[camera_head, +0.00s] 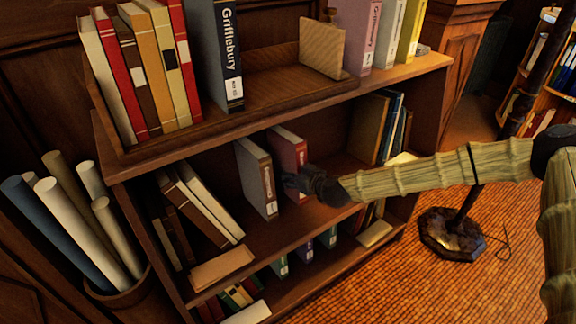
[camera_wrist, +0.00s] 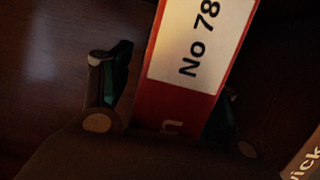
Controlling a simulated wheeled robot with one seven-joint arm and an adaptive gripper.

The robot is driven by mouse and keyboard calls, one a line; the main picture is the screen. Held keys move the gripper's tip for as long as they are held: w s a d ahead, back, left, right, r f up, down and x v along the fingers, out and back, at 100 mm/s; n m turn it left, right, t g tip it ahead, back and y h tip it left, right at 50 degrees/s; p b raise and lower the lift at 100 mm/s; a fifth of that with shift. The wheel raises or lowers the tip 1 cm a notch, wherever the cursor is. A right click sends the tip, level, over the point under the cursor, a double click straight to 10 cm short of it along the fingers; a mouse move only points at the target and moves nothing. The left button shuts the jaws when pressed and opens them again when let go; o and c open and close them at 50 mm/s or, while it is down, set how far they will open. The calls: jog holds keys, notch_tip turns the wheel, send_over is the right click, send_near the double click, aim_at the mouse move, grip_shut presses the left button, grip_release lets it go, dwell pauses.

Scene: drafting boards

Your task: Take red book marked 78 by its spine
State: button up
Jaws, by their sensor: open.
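The red book marked 78 (camera_head: 287,147) stands upright on the middle shelf, its spine facing out. In the wrist view the red book (camera_wrist: 180,106) shows a white "No 78" label on its spine. My gripper (camera_head: 296,183) is at the front of this spine, low on the book, and hides part of it in the head view. In the wrist view my gripper (camera_wrist: 172,88) is open, with one finger on each side of the spine. The finger on the right is partly hidden behind the book. Whether either finger touches the book cannot be told.
A grey book (camera_head: 257,178) stands just left of the red one; its edge with lettering shows in the wrist view (camera_wrist: 304,160). The upper shelf board (camera_head: 270,112) runs above. Leaning books (camera_head: 205,205) are at left, others (camera_head: 375,128) at right. Bare shelf lies between.

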grip_shut()
jog(key=shift+r, duration=0.15)
jog(key=shift+r, duration=0.1)
dwell(0.3)
